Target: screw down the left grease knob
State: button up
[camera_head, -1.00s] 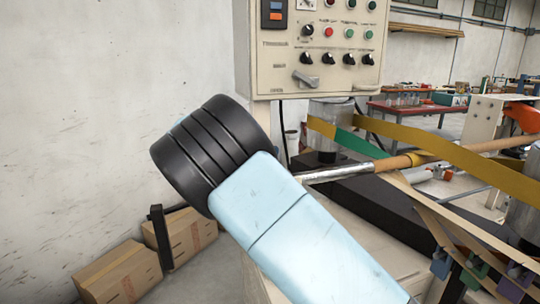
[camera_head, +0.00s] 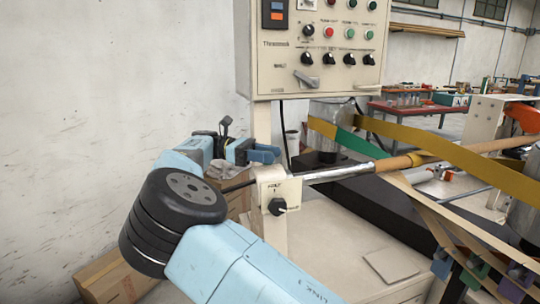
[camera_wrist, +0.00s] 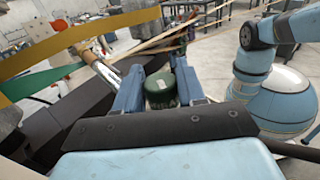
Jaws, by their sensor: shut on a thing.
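In the wrist view, a dark green round knob (camera_wrist: 160,92), seemingly the left grease knob, stands between the two blue fingers of my gripper (camera_wrist: 160,84). The fingers are shut on it, one on each side. In the head view, my gripper (camera_head: 258,152) is behind the left end of the machine, near a cream bearing block (camera_head: 268,186) with a black switch knob. The green knob cannot be made out in the head view. The knob's lower part and thread are hidden.
A metal shaft (camera_head: 338,173) runs right from the block. The control panel (camera_head: 318,80) hangs above. Yellow and green belts (camera_head: 400,140) cross to the right. Cardboard boxes (camera_head: 112,276) stand by the left wall. A square plate (camera_head: 391,266) lies on the machine top.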

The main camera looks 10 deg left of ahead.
jog(key=shift+d+f, duration=0.1)
jog(key=o, duration=1)
jog(key=shift+w, duration=0.1)
jog(key=shift+c, duration=0.2)
jog(key=shift+r, duration=0.45)
notch_tip(320, 180, up, 2)
jog(key=shift+r, duration=0.25)
jog(key=s+d+r, duration=0.7)
jog(key=s+r, duration=0.2)
jog(key=s, duration=0.2)
jog(key=shift+s+d+r, duration=0.2)
jog(key=shift+s+r, duration=0.05)
jog(key=shift+s, duration=0.15)
